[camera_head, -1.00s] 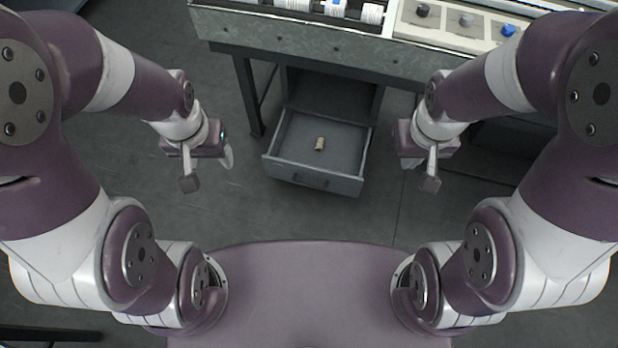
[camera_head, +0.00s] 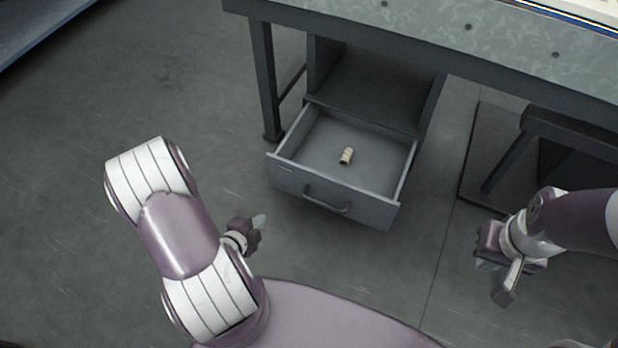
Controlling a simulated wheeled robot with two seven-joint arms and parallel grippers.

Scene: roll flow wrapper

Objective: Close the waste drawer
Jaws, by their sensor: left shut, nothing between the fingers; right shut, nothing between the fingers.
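The grey waste drawer (camera_head: 335,200) stands pulled out from its cabinet under the bench, with a bar handle (camera_head: 327,203) on its front. A small beige roll-like piece (camera_head: 346,156) lies inside on the drawer floor. My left gripper (camera_head: 259,222) is shut and empty, low in front of the drawer's left part and apart from it; my arm partly hides it. My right gripper (camera_head: 492,280) is shut and empty, to the right of the drawer and well apart from it.
The bench (camera_head: 430,35) runs above the drawer, with a leg (camera_head: 264,85) left of the cabinet. A dark framed structure (camera_head: 520,150) stands on the floor at right. The floor (camera_head: 120,90) left of the drawer is clear.

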